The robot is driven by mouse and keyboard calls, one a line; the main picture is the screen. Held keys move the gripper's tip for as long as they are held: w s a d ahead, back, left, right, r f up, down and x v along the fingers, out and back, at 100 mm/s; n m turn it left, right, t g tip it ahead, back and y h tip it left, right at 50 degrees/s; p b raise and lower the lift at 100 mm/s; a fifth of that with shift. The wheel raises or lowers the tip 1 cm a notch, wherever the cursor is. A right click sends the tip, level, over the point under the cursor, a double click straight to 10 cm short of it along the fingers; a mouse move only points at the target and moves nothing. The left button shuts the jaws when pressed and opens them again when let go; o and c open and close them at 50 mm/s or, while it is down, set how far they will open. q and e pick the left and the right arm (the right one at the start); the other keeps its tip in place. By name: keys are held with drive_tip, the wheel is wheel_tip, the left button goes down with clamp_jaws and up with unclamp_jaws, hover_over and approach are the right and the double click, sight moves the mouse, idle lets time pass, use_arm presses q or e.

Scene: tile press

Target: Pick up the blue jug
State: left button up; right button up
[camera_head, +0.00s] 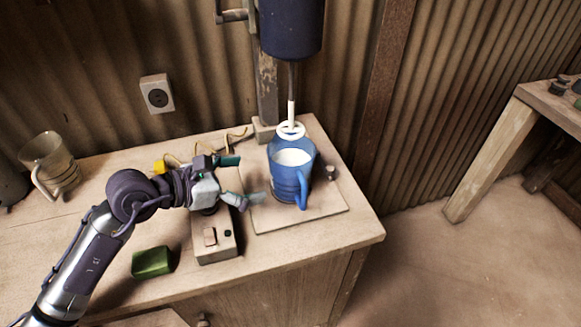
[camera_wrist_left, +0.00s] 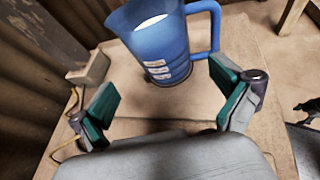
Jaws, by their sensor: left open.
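The blue jug (camera_head: 289,178) stands upright on a pale square board at the right part of the bench, with white contents inside and its handle towards the front right. It also shows in the left wrist view (camera_wrist_left: 158,50), beyond the fingers, with its handle to the right. My left gripper (camera_head: 246,178) is open and empty, just left of the jug, its fingers pointing at it. In the left wrist view the two green-padded fingers (camera_wrist_left: 168,96) are spread wide, with the jug ahead between them. My right gripper is not in view.
A white whisk-like tool (camera_head: 291,117) hangs from a dark cylinder (camera_head: 290,28) above the jug. A switch box (camera_head: 214,240) and a green block (camera_head: 152,262) lie left of the board (camera_head: 300,217). A glass mug (camera_head: 51,163) stands at the far left.

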sight(273, 175)
use_arm(q)
drive_tip(key=x, duration=0.5)
drive_tip(key=shift+w+d+f+p, duration=0.1)
drive_tip(key=shift+w+d+p, duration=0.1)
drive_tip(key=shift+d+p, duration=0.15)
drive_tip(key=shift+w+d+f, duration=0.1)
drive_tip(key=shift+d, duration=0.05)
drive_tip(key=p+x, duration=0.1)
drive_tip(key=x, duration=0.3)
drive_tip(key=shift+f, duration=0.15)
drive_tip(key=shift+w+d+f, duration=0.25)
drive_tip(key=shift+w+d, duration=0.05)
drive_tip(key=shift+d, duration=0.1)
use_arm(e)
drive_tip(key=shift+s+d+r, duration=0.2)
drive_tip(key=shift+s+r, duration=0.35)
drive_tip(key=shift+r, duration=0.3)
use_arm(q)
drive_tip(key=shift+a, duration=0.1)
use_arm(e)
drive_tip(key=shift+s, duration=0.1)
use_arm(q)
drive_tip(key=c, duration=1.3)
drive_tip(key=shift+r, duration=0.15)
drive_tip(key=shift+c, duration=0.6)
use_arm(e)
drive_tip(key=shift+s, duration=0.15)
